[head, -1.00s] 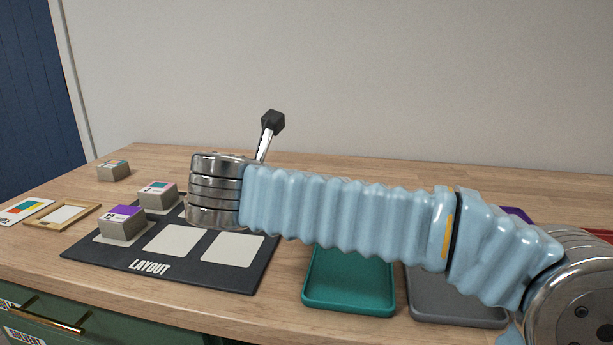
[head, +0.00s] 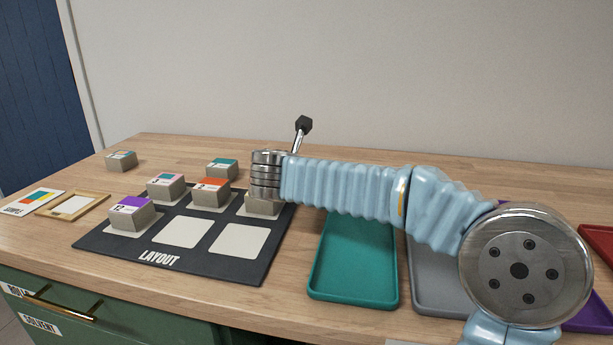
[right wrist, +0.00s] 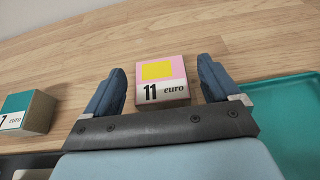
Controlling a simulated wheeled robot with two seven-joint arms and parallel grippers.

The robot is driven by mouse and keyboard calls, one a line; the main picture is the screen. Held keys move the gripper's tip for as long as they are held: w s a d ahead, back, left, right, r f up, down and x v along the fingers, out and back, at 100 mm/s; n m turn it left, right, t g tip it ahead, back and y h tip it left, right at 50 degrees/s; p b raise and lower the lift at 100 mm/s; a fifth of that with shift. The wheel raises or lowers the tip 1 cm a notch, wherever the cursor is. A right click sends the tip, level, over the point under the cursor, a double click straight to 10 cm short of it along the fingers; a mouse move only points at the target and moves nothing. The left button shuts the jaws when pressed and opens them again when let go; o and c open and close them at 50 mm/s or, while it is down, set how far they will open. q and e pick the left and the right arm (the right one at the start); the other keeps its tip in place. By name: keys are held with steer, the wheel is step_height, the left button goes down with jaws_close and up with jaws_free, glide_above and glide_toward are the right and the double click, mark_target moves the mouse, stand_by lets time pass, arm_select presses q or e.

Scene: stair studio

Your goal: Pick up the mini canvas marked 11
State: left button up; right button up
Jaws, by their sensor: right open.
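The mini canvas marked 11 (right wrist: 163,76) has a pink top with a yellow square and a white label reading "11 euro". In the right wrist view it lies on bare wood between the two dark blue fingers of my right gripper (right wrist: 160,68), with a gap on each side. The gripper is open and holds nothing. How high the fingers are above the canvas I cannot tell. In the head view, this canvas and the fingers are hidden behind my right arm. My left gripper is not in view.
The teal canvas marked 7 (right wrist: 28,112) stands to the left; it also shows in the head view (head: 222,168). Several canvases stand on the dark layout mat (head: 205,260). A teal tray (head: 355,270), which the right wrist view shows at right (right wrist: 285,115), lies beside a grey tray (head: 432,285).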

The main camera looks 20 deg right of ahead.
steer(key=shift+c, duration=0.3)
steer(key=c, duration=1)
